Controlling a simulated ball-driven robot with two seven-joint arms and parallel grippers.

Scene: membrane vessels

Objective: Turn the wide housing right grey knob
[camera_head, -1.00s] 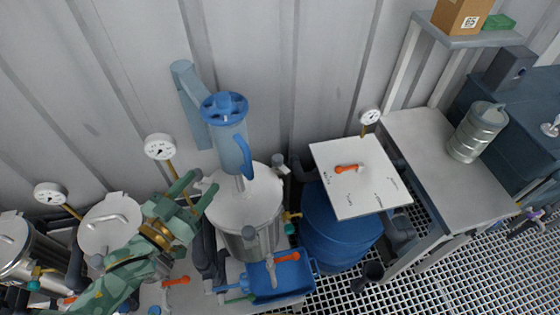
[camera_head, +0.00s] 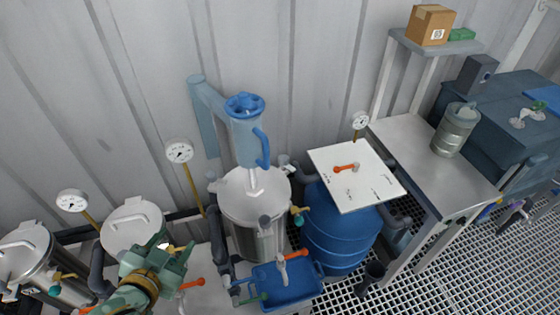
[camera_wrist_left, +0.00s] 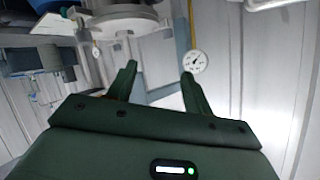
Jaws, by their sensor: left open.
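The wide steel housing (camera_head: 255,205) stands in the middle of the head view, with a pale round lid and a blue filter unit above it. A grey knob (camera_head: 284,161) sits at its upper right rim. Another grey knob (camera_head: 211,177) is at its left rim, and a third grey part (camera_head: 264,223) is at its front. My green left gripper (camera_head: 171,246) is open and empty, to the lower left of the housing and apart from its right knob. In the left wrist view its two fingers (camera_wrist_left: 160,75) stand apart. My right gripper is not in view.
A steel vessel (camera_head: 130,218) with a handled lid is close to my left gripper. Gauges (camera_head: 180,152) on thin stems stand behind. A blue tray (camera_head: 286,286) with an orange-handled tap is in front. A blue barrel (camera_head: 333,236) and white board (camera_head: 357,184) are at right.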

